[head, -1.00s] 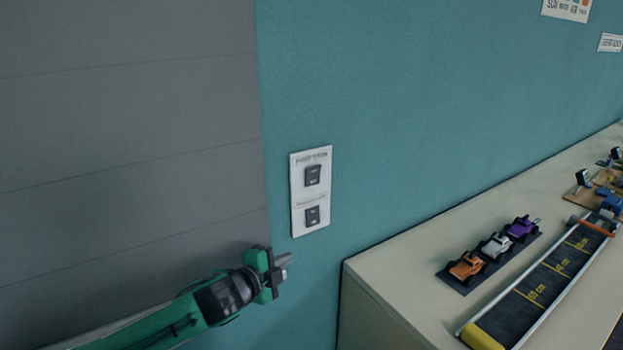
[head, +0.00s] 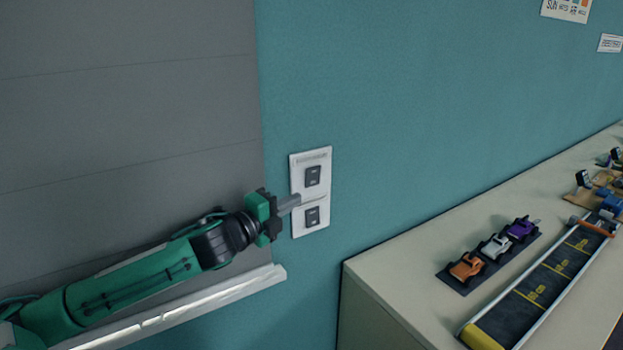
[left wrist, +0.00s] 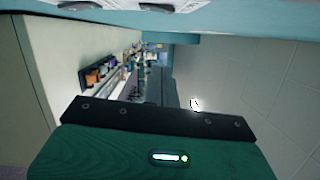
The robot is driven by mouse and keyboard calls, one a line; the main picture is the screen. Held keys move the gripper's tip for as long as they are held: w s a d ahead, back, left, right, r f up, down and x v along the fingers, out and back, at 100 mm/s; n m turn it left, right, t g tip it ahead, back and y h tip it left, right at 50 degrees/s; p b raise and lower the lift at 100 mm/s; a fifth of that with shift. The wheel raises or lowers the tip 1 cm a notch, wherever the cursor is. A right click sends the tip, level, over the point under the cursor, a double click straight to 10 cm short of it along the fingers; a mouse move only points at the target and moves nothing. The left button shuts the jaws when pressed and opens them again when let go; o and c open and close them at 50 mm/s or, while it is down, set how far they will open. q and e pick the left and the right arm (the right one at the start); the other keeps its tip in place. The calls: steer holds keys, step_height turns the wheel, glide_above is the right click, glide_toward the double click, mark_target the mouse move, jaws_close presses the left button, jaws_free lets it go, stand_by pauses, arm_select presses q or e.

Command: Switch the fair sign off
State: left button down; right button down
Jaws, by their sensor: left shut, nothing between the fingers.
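A white switch plate (head: 323,163) with two dark switches, one above the other, is fixed to the teal wall. The upper switch (head: 313,175) and the lower switch (head: 312,216) both show clear in the head view. The labels are too small to read. My left gripper (head: 296,200) is shut and empty. Its fingertips point right and overlap the plate's left edge, between the heights of the two switches. I cannot tell whether they touch it. In the left wrist view the plate (left wrist: 160,8) shows only in part at the top edge. My right gripper is out of view.
A grey panel (head: 130,90) covers the wall at left, with a pale ledge (head: 200,305) below my left arm. A light counter (head: 400,262) at right holds toy trucks (head: 495,246) and a dark marked track (head: 545,285).

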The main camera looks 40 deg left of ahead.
mark_target(310, 177)
arm_select(q)
steer(key=w+p, duration=0.1)
steer(key=w, duration=0.2)
steer(key=w+p, duration=0.2)
steer(key=w, duration=0.2)
steer(key=w+a+p, duration=0.1)
steer(key=w+p, duration=0.1)
steer(key=w, duration=0.1)
steer(key=shift+w+r, duration=0.4)
steer(key=shift+w+a+p, duration=0.2)
steer(key=shift+a+p, duration=0.25)
steer(key=shift+a, duration=0.15)
steer(key=shift+w+a+r+p, duration=0.1)
steer(key=shift+a+r+p, duration=0.1)
steer(key=shift+p, duration=0.2)
steer(key=shift+a+f+n, duration=0.1)
steer(key=shift+a+n, duration=0.05)
steer(key=shift+n, duration=0.25)
